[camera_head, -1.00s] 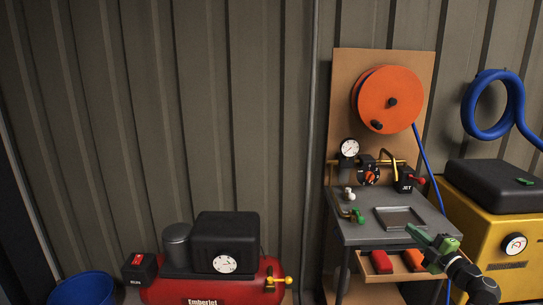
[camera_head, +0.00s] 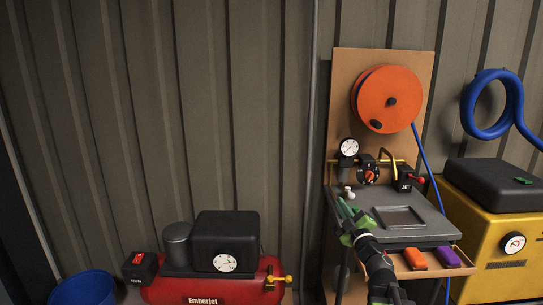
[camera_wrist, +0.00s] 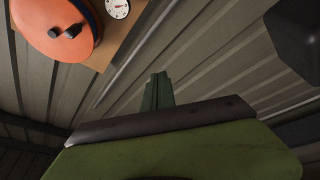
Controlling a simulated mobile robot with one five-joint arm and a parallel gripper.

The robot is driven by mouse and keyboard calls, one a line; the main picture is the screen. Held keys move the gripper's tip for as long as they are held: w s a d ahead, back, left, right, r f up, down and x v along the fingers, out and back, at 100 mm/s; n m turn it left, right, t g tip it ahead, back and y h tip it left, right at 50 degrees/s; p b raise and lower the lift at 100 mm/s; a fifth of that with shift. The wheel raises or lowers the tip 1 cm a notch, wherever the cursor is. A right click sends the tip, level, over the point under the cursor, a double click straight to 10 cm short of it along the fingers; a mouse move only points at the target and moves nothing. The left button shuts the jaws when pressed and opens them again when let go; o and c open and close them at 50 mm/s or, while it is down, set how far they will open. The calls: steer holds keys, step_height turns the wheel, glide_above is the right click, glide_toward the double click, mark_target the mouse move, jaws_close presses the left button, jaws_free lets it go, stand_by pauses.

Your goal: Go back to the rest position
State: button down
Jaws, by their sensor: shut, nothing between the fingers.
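My gripper (camera_head: 343,207) is green and shows at the front left edge of the grey cart top (camera_head: 425,228). Its fingers point up and to the left, and nothing is held between them. In the wrist view the fingers (camera_wrist: 157,90) are together and point at the ribbed wall. My dark arm reaches up from the bottom of the head view and hides part of the cart's front.
The cart holds a square tray (camera_head: 400,216), a white fitting (camera_head: 348,192) and a gauge (camera_head: 349,147). An open drawer below shows an orange block (camera_head: 415,258) and a purple block (camera_head: 446,257). A red compressor (camera_head: 205,290) stands left, a yellow machine (camera_head: 485,235) right.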

step_height(320, 180, down, 16)
steer(key=s+m+g+h, duration=0.2)
steer(key=m+g+h, duration=0.6)
steer(key=m, duration=0.4)
steer(key=s+a+f+m+g+y, duration=0.1)
steer(key=s+a+f+g+y, duration=0.15)
steer(key=s+f+g, duration=0.6)
steer(key=s+a+f+m+g+y, duration=0.1)
steer(key=s+a+f+g, duration=0.35)
steer(key=s, duration=0.75)
step_height(320, 180, up, 20)
steer(key=p, duration=2)
steer(key=shift+s+d+f+t, duration=0.2)
steer(key=shift+d+f+t, duration=0.05)
steer(key=shift+d+t, duration=0.15)
steer(key=shift+a+f+h, duration=0.1)
steer(key=shift+h, duration=0.15)
